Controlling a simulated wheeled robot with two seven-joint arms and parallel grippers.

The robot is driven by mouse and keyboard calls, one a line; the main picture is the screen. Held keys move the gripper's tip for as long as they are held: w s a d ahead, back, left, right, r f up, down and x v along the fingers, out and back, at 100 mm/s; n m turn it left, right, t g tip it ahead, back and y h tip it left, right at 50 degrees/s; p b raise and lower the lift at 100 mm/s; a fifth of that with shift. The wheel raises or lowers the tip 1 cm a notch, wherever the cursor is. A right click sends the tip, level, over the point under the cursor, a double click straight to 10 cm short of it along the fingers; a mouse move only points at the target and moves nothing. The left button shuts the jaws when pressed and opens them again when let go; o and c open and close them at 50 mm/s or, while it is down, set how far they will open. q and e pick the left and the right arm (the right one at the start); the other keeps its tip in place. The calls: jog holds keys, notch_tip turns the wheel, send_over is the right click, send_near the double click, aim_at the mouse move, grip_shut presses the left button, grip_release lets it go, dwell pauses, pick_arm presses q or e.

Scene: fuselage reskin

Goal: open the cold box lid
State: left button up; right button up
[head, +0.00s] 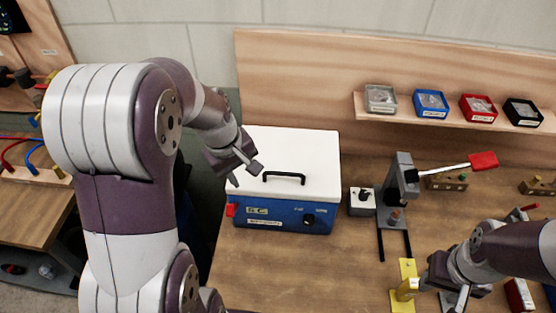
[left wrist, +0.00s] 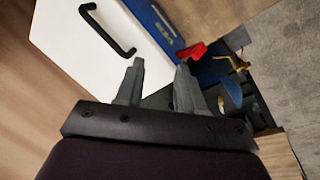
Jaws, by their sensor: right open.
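The cold box (head: 280,213) is a blue box on the bench with a white lid (head: 308,155) that lies shut on top. The lid has a black handle (head: 284,177) near its front edge; in the left wrist view the handle (left wrist: 107,30) is at the upper left. A red latch (head: 231,210) is on the box's left side, and it also shows in the left wrist view (left wrist: 191,52). My left gripper (head: 245,174) is open and empty above the lid's left front part, left of the handle. My right gripper (head: 448,298) is open at the lower right, far from the box.
A small switch box (head: 362,201) and a lever press (head: 400,185) with a red grip stand right of the cold box. A yellow fixture (head: 406,287) is near my right gripper. A shelf (head: 450,113) with several small bins is on the back board. The bench in front of the box is clear.

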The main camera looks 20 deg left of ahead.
pick_arm(q)
jog(key=w+d+r+n+t+h, duration=0.1)
jog(key=w+r+n+h, duration=0.1)
jog(key=w+r+n, duration=0.55)
jog(key=n+p, duration=0.2)
jog(key=n, duration=0.1)
send_near(283, 173)
jog(key=shift+m+h, duration=0.25)
jog(key=shift+h, duration=0.05)
jog(key=x, duration=0.6)
jog(key=shift+w+a+f, duration=0.15)
jog(key=shift+w+f, duration=0.05)
jog(key=shift+f, duration=0.15)
jog(key=shift+w+f, duration=0.1)
jog(key=shift+f, duration=0.4)
grip_shut()
pick_arm(e)
jog(key=r, duration=0.3)
jog(key=shift+w+d, duration=0.15)
jog(key=shift+w, duration=0.05)
